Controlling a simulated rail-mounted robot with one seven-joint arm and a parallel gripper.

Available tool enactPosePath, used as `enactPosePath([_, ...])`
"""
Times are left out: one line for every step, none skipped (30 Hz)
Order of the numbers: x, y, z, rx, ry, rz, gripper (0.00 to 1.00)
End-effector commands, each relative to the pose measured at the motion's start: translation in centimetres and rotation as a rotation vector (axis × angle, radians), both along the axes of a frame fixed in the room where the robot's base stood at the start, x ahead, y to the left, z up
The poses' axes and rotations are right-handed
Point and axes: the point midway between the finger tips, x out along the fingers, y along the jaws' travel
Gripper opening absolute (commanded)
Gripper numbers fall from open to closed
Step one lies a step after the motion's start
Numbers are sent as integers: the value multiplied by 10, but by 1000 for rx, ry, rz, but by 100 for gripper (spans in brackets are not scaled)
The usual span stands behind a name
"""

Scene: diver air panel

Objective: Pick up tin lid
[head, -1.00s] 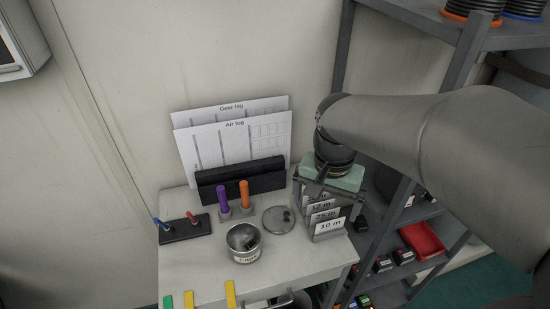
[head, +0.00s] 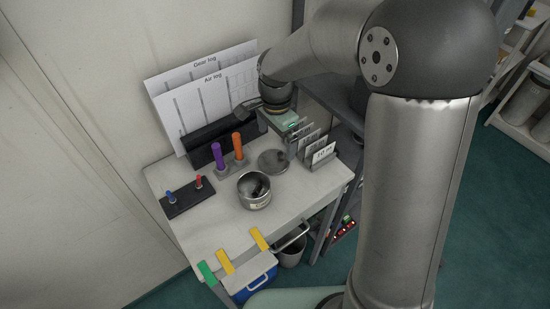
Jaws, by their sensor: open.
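The tin lid (head: 273,161) is a flat grey disc with a small dark knob near its right edge. It lies on the white table behind and right of the open tin (head: 254,191), which holds something dark. My gripper (head: 281,141), with a pale green body, is above the back of the table, close over the lid's far right side. It is open and nothing shows between its fingers. One finger shows near the lid's right edge; the other is hard to make out. I cannot tell the exact height over the lid.
Purple and orange markers (head: 228,155) stand upright left of the lid. The depth cards (head: 318,149) stand close on its right. A black holder with log sheets (head: 208,95) is behind. A dark strip with pegs (head: 187,197) is at left. The front table top is fairly clear.

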Motion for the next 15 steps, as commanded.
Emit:
enactPosePath([0, 0, -7, -1, 2, 1, 100])
enactPosePath([0, 0, -10, -1, 2, 1, 100])
enactPosePath([0, 0, -14, -1, 1, 2, 100])
enactPosePath([0, 0, -16, -1, 1, 2, 100])
enactPosePath([0, 0, -18, -1, 1, 2, 100])
enactPosePath([0, 0, -19, 0, 0, 2, 100])
enactPosePath([0, 0, -21, 0, 0, 2, 100])
enactPosePath([0, 0, -23, 0, 0, 1, 100])
enactPosePath([-1, 1, -26, -1, 1, 1, 100])
enactPosePath([-1, 1, -30, 0, 2, 1, 100])
enactPosePath([-2, 2, -35, 0, 4, 2, 100])
enactPosePath([-3, 2, -41, -1, 4, 3, 100])
enactPosePath([-3, 2, -46, -1, 4, 3, 100])
enactPosePath([-4, 3, -50, -1, 4, 2, 100])
enactPosePath([-3, 3, -57, 0, 2, 1, 100])
